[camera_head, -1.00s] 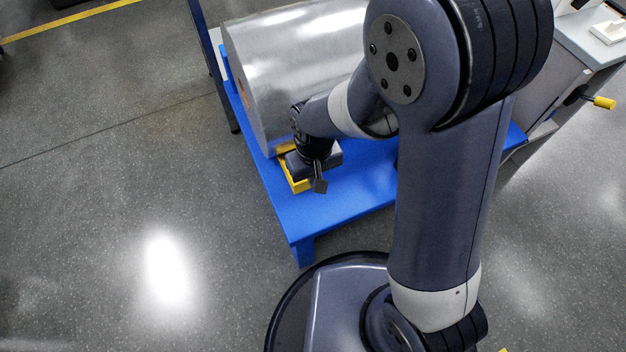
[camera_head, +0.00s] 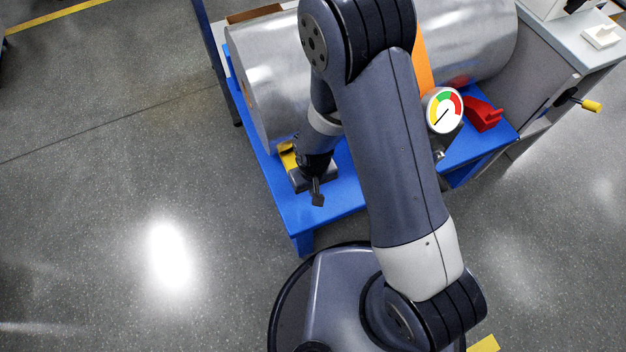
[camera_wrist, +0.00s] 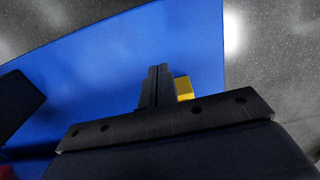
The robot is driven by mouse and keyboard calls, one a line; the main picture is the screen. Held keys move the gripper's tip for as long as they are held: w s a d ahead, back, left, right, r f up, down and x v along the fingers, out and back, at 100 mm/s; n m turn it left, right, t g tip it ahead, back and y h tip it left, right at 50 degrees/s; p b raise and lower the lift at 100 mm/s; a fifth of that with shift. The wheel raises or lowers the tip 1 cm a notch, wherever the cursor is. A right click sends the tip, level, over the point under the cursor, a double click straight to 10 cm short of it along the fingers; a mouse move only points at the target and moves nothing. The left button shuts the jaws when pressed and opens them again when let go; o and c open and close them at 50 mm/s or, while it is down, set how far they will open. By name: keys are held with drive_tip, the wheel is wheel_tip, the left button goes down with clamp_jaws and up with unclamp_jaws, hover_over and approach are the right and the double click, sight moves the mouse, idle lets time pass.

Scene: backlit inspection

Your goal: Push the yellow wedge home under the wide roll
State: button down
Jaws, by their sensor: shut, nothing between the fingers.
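The wide roll (camera_head: 262,88) is a large silver cylinder lying on a blue stand (camera_head: 340,195); my arm hides its middle. The yellow wedge (camera_head: 288,158) is at the near side of the roll's left end, partly hidden by my gripper. I cannot tell whether it touches the roll. My gripper (camera_head: 317,190) points down over the stand beside the wedge. In the wrist view, its fingers (camera_wrist: 157,85) are together and empty, and part of the yellow wedge (camera_wrist: 184,88) shows just right of them. Contact between them is unclear.
A red wedge (camera_head: 483,114) sits by the roll's right part, near a round gauge (camera_head: 444,110) and an orange band (camera_head: 423,65). A grey cabinet with a yellow-tipped handle (camera_head: 590,105) stands at right. The floor at left is clear.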

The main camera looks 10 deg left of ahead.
wheel_tip(320, 180, down, 4)
drive_tip(key=shift+b, duration=0.4)
drive_tip(key=shift+w+a+r, duration=0.2)
drive_tip(key=shift+w+a, duration=0.15)
drive_tip(key=shift+w, duration=0.25)
drive_tip(key=shift+w+a+r, duration=0.15)
drive_tip(key=shift+w+a, duration=0.2)
drive_tip(key=shift+w, duration=0.2)
drive_tip(key=shift+w+a, duration=0.35)
drive_tip(key=shift+w, duration=0.2)
drive_tip(key=shift+w+a, duration=0.55)
drive_tip(key=shift+w, duration=0.35)
drive_tip(key=shift+s+d+b, duration=0.1)
drive_tip(key=shift+s+b, duration=0.05)
drive_tip(key=shift+b, duration=0.15)
